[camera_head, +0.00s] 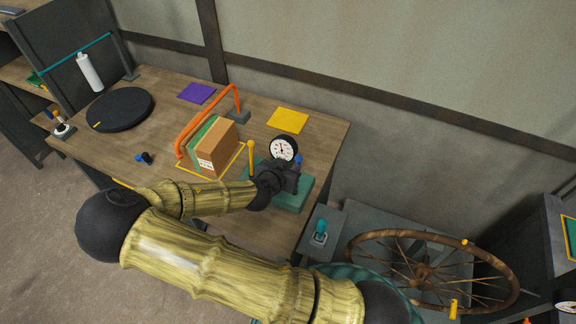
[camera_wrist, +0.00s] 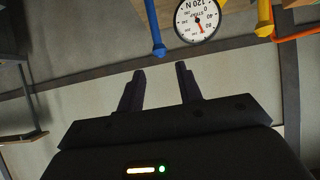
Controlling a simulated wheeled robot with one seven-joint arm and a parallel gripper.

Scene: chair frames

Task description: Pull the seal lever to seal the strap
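A strap machine with a round white dial gauge (camera_head: 283,148) stands on a teal base (camera_head: 295,197) at the table's right end. A yellow lever (camera_head: 251,157) rises left of the gauge, and a blue-tipped lever (camera_head: 298,159) is at its right. Neither lever is labelled as the seal lever. My gripper (camera_head: 277,178) is at the machine, partly covering it. In the wrist view my gripper (camera_wrist: 160,68) is open and empty; the blue lever (camera_wrist: 156,30) ends just beyond its fingertips. The gauge (camera_wrist: 197,20) and the yellow lever (camera_wrist: 264,20) also show there.
A black disc (camera_head: 120,109), purple sheet (camera_head: 197,93) and yellow sheet (camera_head: 288,120) lie on the wooden table. A teal switch (camera_head: 321,230) and spoked wheel (camera_head: 430,273) are at right.

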